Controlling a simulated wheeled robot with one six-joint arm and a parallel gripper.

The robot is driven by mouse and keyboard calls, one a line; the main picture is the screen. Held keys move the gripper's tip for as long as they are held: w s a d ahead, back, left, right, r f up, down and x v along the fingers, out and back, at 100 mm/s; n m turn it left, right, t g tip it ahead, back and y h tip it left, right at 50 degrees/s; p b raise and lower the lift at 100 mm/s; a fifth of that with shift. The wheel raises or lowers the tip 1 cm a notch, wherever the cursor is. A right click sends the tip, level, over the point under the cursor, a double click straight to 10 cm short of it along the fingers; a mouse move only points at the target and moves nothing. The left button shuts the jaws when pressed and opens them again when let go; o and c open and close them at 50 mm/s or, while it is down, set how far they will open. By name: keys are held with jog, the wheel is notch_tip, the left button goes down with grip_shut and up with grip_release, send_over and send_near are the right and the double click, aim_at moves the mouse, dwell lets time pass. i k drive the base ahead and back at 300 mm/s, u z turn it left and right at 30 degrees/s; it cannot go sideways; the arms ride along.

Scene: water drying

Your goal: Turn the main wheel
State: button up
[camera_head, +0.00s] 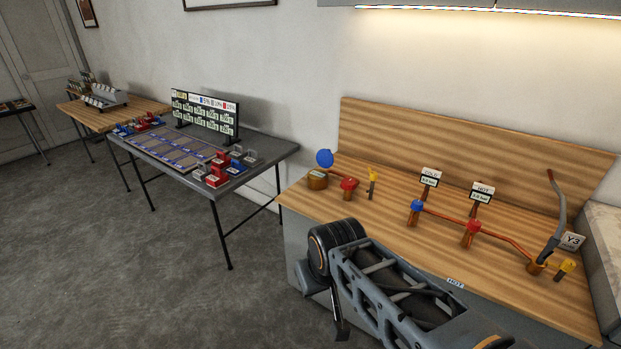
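No label in view marks a main wheel. A round blue wheel or knob (324,158) stands on the left of the wooden bench, above a small wooden block (317,179). A red valve (348,184) and a yellow-topped post (372,180) stand to its right. A blue valve (417,207) and a red valve (474,227) sit on the copper pipe near the small COLD and HOT signs. My arm is folded in front of the bench. The end of my gripper (340,328) seems to point down, below the bench top and apart from all valves; its fingers are not clear.
The wooden bench (400,235) has a back panel. A curved grey spout (556,215), a Y3 sign (572,240) and another yellow-topped piece (567,265) stand at its right. A dark table (262,160) with red and blue blocks stands left. The grey floor (140,270) is open.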

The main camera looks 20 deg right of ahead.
aim_at(347, 184)
jog(key=u, duration=0.15)
jog(key=i, duration=0.85)
jog(key=z, duration=0.7)
jog(key=i, duration=0.45)
jog(key=z, duration=0.35)
